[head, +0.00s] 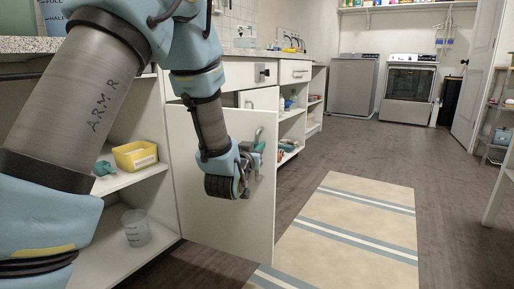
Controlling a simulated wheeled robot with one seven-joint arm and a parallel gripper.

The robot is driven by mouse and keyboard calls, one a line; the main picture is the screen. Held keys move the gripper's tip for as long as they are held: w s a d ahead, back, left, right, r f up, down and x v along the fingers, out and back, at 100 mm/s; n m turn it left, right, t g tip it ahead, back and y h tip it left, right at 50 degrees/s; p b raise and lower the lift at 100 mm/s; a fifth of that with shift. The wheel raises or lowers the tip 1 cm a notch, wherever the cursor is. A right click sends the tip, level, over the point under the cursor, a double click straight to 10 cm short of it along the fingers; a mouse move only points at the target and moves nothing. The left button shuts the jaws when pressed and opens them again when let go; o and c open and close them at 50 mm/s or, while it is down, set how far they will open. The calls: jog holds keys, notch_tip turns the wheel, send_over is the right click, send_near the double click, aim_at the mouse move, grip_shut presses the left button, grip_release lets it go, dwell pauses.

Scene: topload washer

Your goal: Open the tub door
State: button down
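A grey top-load washer (354,88) stands far off at the back wall, right of the picture's middle. Its top is seen edge-on, and I cannot make out whether its lid is up or down. My gripper (246,172) is in front of the white cabinet door at the near left, far from the washer. Its fingers overlap each other in this view, so whether they are open or shut does not show. I see nothing clearly held.
A second machine (408,90) with a dark front window stands right of the washer. The swung-out cabinet door (230,215) is close behind my gripper. A striped rug (350,225) lies on the floor, with clear floor beyond. Shelves (497,110) stand at the right.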

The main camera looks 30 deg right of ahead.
jog(key=c, duration=0.9)
grip_release()
jog(key=p+v, duration=0.9)
jog(key=v, duration=0.1)
jog(key=shift+s+a+r, duration=0.1)
jog(key=shift+s+a, duration=0.15)
jog(key=shift+s, duration=0.05)
